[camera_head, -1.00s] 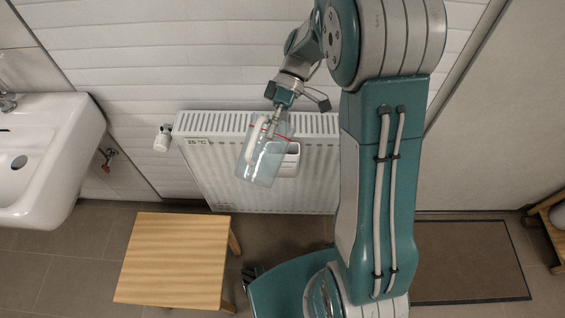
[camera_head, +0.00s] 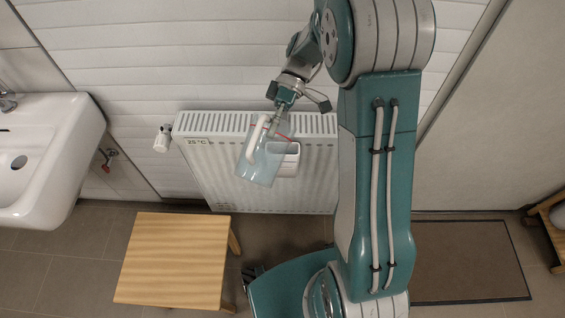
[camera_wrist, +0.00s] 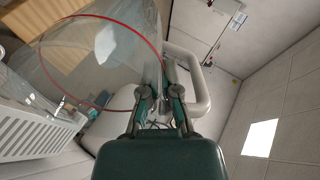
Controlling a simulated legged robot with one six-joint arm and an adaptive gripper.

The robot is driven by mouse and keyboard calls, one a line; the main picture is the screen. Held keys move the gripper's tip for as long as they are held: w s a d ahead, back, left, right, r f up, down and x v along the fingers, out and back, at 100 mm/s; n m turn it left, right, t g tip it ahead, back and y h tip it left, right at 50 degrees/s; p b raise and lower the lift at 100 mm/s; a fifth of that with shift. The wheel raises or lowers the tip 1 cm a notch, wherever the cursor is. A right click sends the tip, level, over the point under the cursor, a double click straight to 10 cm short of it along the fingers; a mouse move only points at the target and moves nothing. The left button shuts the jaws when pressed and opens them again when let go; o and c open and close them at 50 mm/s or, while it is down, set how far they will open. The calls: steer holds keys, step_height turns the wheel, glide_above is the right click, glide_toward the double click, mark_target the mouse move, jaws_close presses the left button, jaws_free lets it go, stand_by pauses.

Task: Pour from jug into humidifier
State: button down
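The clear jug (camera_head: 262,165) has a white handle (camera_head: 257,138) and a red rim line. It hangs tilted in front of the radiator, with a pale bluish tint in its lower part. The white humidifier (camera_head: 287,163) is on the radiator front, just right of the jug and partly behind it. My gripper (camera_head: 279,112) is above both, at the jug's handle side. I cannot tell whether liquid is flowing.
The white radiator (camera_head: 315,185) stands against the wall, with a valve (camera_head: 162,138) at its left end. A wooden stool (camera_head: 172,262) stands below left. A sink (camera_head: 45,155) is at the far left. A brown mat (camera_head: 465,262) lies at the right.

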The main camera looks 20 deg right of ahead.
step_height(320, 180, up, 2)
steer(key=t+h, duration=0.3)
steer(key=shift+r+t, duration=0.15)
steer(key=shift+t, duration=0.15)
steer(key=shift+r+t+h, duration=0.6)
steer(key=shift+t+h, duration=0.1)
steer(key=shift+t, duration=0.1)
step_height(320, 180, up, 2)
steer(key=t+h, duration=0.3)
steer(key=shift+r+t, duration=0.1)
steer(key=shift+t, duration=0.3)
steer(key=shift+r+t+h, duration=0.2)
steer(key=shift+t+h, duration=0.2)
